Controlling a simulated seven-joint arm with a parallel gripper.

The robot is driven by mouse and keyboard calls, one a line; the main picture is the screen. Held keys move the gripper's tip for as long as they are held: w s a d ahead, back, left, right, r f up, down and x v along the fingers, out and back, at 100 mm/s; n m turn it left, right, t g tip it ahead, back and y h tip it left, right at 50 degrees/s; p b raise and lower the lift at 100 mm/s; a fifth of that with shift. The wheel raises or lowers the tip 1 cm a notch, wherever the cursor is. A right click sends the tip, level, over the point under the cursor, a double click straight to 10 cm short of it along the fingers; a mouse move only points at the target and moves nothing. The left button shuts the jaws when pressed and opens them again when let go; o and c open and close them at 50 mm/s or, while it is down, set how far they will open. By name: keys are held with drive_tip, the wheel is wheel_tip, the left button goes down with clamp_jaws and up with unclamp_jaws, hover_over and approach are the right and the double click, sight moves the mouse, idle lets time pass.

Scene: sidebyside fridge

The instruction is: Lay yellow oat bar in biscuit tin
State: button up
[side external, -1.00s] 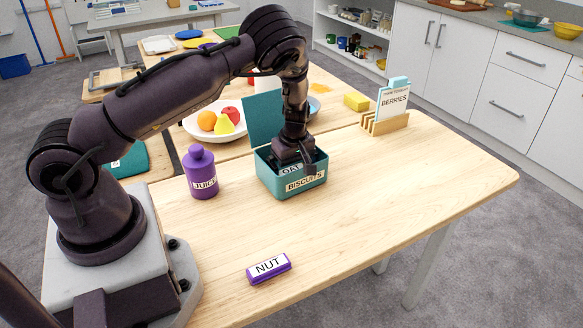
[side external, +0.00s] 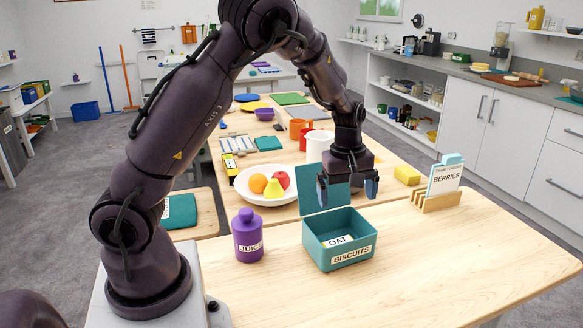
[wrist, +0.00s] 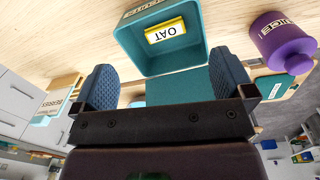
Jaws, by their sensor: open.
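The yellow oat bar, labelled OAT, lies inside the teal biscuit tin; its white label (side external: 338,241) shows over the tin's rim. In the wrist view the whole bar (wrist: 166,31) rests on the tin's floor, its yellow edges visible. The biscuit tin (side external: 346,259) stands on the table with its lid (side external: 325,191) raised at the back. My gripper (side external: 347,190) is open and empty, above and behind the tin near the raised lid. In the wrist view its two fingers (wrist: 160,88) are spread wide with nothing between them.
A purple juice bottle (side external: 248,238) stands left of the tin. Behind are a fruit plate (side external: 246,191), a white canister (side external: 317,146) and a yellow block (side external: 407,175). A wooden rack (side external: 436,202) holds cards at right. The table right of the tin is clear.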

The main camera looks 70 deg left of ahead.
drive_tip(key=s+d+r+m+t+h, duration=0.2)
drive_tip(key=s+d+r+m, duration=0.6)
drive_tip(key=r, duration=0.4)
drive_tip(key=s+d+r+m+t+y, duration=0.1)
drive_tip(key=s+d+r+m, duration=0.1)
drive_tip(key=s+m, duration=0.2)
drive_tip(key=s+d+r+m+t+y, duration=0.1)
drive_tip(key=s+r+m+t, duration=0.1)
drive_tip(key=s+m, duration=0.2)
drive_tip(key=s, duration=0.3)
drive_tip(key=shift+s+d+r, duration=0.2)
drive_tip(key=shift+d+r, duration=0.15)
drive_tip(key=shift+r, duration=0.05)
